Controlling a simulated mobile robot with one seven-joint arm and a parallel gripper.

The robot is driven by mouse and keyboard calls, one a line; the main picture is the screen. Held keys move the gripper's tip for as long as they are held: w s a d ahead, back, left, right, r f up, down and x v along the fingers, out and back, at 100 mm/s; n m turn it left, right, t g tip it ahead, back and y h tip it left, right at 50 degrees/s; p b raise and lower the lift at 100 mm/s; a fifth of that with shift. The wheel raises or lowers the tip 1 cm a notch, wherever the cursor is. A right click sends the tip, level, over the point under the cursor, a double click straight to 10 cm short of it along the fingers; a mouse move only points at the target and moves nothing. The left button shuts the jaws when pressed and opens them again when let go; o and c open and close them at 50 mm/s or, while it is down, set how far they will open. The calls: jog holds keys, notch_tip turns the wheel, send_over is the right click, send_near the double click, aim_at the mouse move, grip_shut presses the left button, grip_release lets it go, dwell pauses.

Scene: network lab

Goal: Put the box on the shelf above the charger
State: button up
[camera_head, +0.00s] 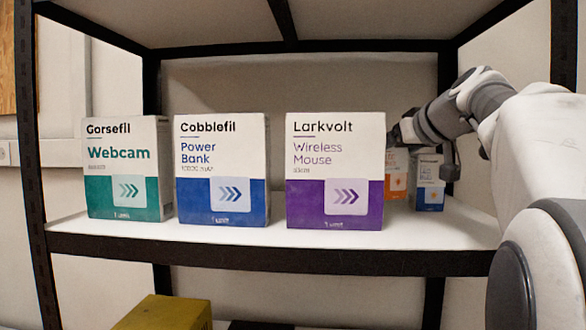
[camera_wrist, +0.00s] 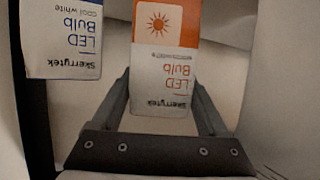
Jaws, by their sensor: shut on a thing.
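An orange-and-white Skerrytek LED Bulb box (camera_wrist: 165,40) is between the fingers of my gripper (camera_wrist: 161,90) in the wrist view. The gripper is shut on it. In the head view the same box (camera_head: 397,175) shows at the back right of the shelf (camera_head: 255,242), partly hidden behind the Larkvolt box. I cannot tell whether its base touches the shelf. In the head view my arm reaches in from the right and the fingers are mostly hidden. No charger shows in either view.
A blue LED Bulb box (camera_head: 430,183) stands close to the right of the held one. Larkvolt mouse (camera_head: 335,170), Cobblefil power bank (camera_head: 222,168) and Gorsefil webcam (camera_head: 128,168) boxes line the shelf front. A yellow box (camera_head: 165,314) is below. Black posts and an upper frame surround the shelf.

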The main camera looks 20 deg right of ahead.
aim_at(396, 163)
jog(key=shift+f, duration=1.5)
jog(key=o, duration=1.1)
jog(key=shift+c, duration=0.2)
jog(key=v, duration=0.7)
jog(key=shift+s+r+b, duration=0.15)
jog(key=shift+s+b, duration=0.1)
jog(key=shift+b, duration=0.15)
